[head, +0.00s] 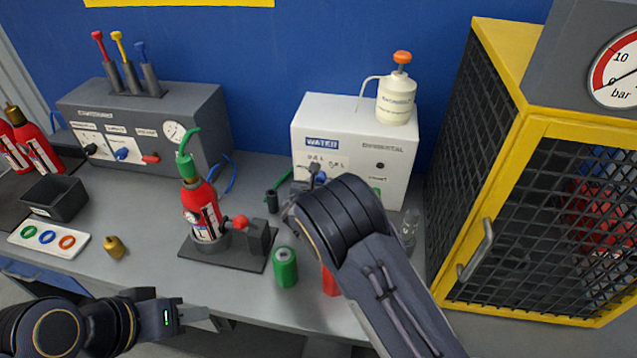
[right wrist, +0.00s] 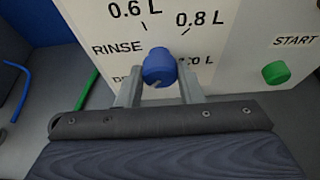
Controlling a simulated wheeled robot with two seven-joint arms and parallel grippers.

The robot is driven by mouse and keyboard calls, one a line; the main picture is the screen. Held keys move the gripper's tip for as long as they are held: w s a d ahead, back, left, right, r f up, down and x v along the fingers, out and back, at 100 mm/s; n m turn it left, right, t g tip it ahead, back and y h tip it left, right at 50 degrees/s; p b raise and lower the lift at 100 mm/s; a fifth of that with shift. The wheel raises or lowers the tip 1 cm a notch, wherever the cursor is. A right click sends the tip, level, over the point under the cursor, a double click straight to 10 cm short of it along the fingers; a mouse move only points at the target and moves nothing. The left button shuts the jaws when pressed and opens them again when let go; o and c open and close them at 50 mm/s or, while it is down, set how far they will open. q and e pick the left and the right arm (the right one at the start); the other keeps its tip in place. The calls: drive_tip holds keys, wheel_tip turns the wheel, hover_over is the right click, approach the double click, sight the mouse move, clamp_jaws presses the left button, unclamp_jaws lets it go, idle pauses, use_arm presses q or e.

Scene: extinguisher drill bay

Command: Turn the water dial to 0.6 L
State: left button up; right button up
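The blue water dial (right wrist: 159,66) is on the front of the white dispenser (head: 345,135), and it also shows in the head view (head: 315,168). Labels for 0.6 L, 0.8 L and RINSE surround it; lower labels are partly covered. A pale mark on the knob's lower side points down, slightly left. My right gripper (right wrist: 160,80) has one finger on each side of the knob, close against it. My right arm hides part of the panel in the head view. My left gripper (head: 185,312) is empty before the bench's front edge, its fingers seen edge-on.
A green START button (right wrist: 276,72) is right of the dial. A red extinguisher (head: 203,210) stands on a dark stand, with a green canister (head: 285,267) nearby. A yellow-framed mesh cabinet (head: 530,200) bounds the right side. A white pump bottle (head: 396,98) stands on the dispenser.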

drive_tip(key=shift+c, duration=1.4)
drive_tip(key=m+y+b, duration=0.1)
drive_tip(key=m+b, duration=0.1)
drive_tip(key=b, duration=0.9)
drive_tip(key=m+t+y+b, duration=0.1)
drive_tip(key=m+y+b, duration=0.1)
drive_tip(key=b, duration=0.9)
drive_tip(key=shift+d+f+m+b, duration=0.2)
drive_tip(key=shift+m+b, duration=0.1)
drive_tip(key=shift+m, duration=0.1)
drive_tip(key=shift+r, duration=0.1)
drive_tip(key=o, duration=1)
drive_tip(key=shift+c, duration=0.2)
